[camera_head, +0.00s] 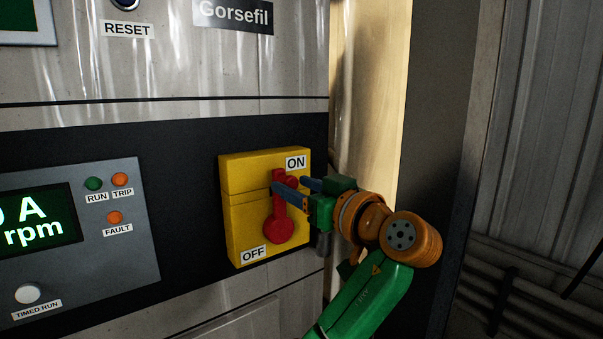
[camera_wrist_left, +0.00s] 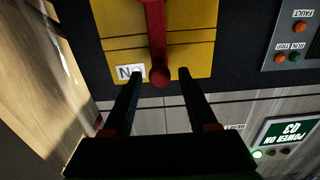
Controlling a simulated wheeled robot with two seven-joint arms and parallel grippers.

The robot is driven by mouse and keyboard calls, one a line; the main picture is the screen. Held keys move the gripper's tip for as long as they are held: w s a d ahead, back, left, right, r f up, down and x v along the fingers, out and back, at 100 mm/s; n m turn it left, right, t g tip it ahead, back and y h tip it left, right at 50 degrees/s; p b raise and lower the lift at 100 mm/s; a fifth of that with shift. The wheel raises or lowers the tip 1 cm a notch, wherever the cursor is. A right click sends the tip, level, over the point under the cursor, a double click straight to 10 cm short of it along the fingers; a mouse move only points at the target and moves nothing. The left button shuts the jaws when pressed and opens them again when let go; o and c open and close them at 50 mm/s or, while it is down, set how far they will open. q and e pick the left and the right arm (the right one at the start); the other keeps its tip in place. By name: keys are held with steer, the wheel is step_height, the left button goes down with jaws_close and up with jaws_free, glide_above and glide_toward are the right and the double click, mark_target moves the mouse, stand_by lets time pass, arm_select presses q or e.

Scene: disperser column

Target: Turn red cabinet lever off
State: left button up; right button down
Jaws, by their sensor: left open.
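The red lever (camera_head: 279,231) is on a yellow switch box (camera_head: 238,185) on the cabinet front. It points up towards the ON label (camera_head: 296,162); the OFF label (camera_head: 253,253) is at the box's lower left. My left gripper (camera_head: 288,184) is open at the lever's upper end, one finger crossing in front of it in the head view. In the left wrist view, which is upside down, the lever's round knob (camera_wrist_left: 160,76) lies between the open fingers (camera_wrist_left: 158,85), with a gap on each side. The right gripper is out of view.
A grey panel (camera_head: 137,255) with a green display and small lights is left of the box. A RESET button (camera_head: 125,4) and a Gorsefil plate (camera_head: 234,14) are above. A pale edge and dark corrugated wall (camera_head: 550,150) are at the right.

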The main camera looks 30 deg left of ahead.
mark_target(275, 177)
arm_select(q)
steer(key=a, duration=0.1)
steer(key=a+p, duration=0.1)
steer(key=a, duration=0.1)
steer(key=shift+r, duration=0.3)
steer(key=shift+w+d+f, duration=0.15)
steer(key=shift+w+d, duration=0.2)
steer(key=shift+w, duration=0.05)
steer(key=shift+w+a+f, duration=0.15)
steer(key=shift+w, duration=0.1)
steer(key=shift+w+a+f, duration=0.1)
steer(key=shift+w+a, duration=0.05)
steer(key=shift+a, duration=0.05)
steer(key=shift+c, duration=1.3)
steer(key=shift+a, duration=0.2)
jaws_close()
